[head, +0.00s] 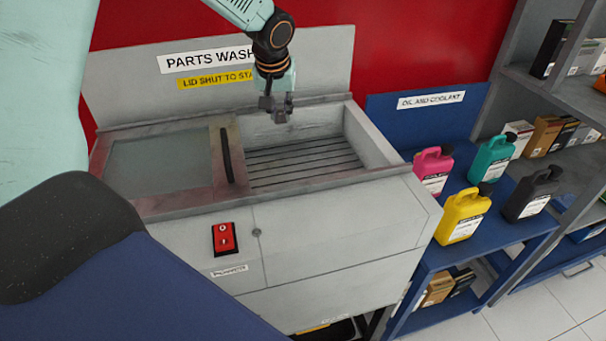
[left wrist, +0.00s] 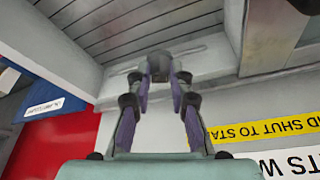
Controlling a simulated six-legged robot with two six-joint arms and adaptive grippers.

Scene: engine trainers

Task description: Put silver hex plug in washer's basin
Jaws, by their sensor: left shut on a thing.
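The parts washer (head: 330,235) stands ahead with its basin (head: 305,165) uncovered on the right side, showing a slatted floor. My left gripper (head: 276,104) hangs down over the back part of the basin opening. In the left wrist view, the left gripper (left wrist: 160,82) has its fingertips closed on a small grey piece, the silver hex plug (left wrist: 160,66). The plug is held above the slats; its exact height over them is hard to tell. My right gripper is not in view.
The washer's windowed lid (head: 160,163) with a dark handle (head: 226,155) covers the left side. A red switch (head: 224,239) is on the front. To the right, a blue stand (head: 490,245) holds several bottles, with grey shelves (head: 565,95) beyond.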

